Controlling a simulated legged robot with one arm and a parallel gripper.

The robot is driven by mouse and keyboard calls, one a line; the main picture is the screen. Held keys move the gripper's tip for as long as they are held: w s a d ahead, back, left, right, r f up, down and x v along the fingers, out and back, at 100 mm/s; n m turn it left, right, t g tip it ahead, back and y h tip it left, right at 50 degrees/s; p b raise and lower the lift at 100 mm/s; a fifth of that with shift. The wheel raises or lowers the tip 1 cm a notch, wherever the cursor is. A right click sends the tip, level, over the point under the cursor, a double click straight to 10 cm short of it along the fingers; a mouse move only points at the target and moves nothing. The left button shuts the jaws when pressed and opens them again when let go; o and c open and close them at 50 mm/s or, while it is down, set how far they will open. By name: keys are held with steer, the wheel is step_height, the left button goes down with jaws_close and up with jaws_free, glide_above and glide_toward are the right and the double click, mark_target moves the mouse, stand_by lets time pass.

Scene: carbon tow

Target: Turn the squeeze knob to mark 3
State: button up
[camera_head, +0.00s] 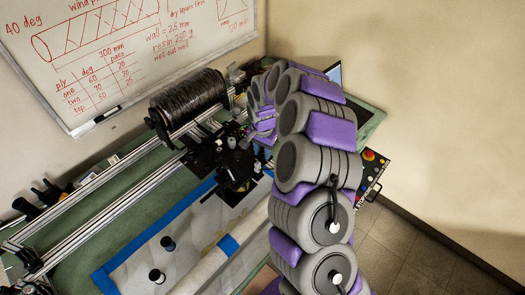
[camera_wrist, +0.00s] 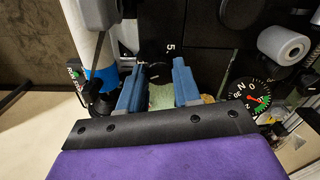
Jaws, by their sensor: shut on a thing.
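The squeeze knob (camera_wrist: 156,73) is a small, dark, round knob on a black panel in the wrist view. It sits between the two blue fingers of my gripper (camera_wrist: 159,80), which is shut on it. A white figure that looks like 5 (camera_wrist: 169,47) is printed just above the knob. Mark 3 cannot be made out, and the knob's exact pointing is too small to read. In the head view my gripper (camera_head: 247,139) reaches the black carriage (camera_head: 222,158) of the winding machine, and the arm hides the knob there.
A dark wound spool (camera_head: 188,103) lies above the metal rails (camera_head: 110,205). Small black pots (camera_head: 157,275) stand on the blue-edged sheet.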

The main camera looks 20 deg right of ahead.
steer(key=n, duration=0.4)
steer(key=shift+w+r+n, duration=0.1)
steer(key=shift+n, duration=0.2)
steer(key=n, duration=0.5)
steer(key=shift+n, duration=0.3)
steer(key=n, duration=0.4)
steer(key=shift+n, duration=2.5)
steer(key=o, duration=1.1)
steer(key=shift+c, duration=0.2)
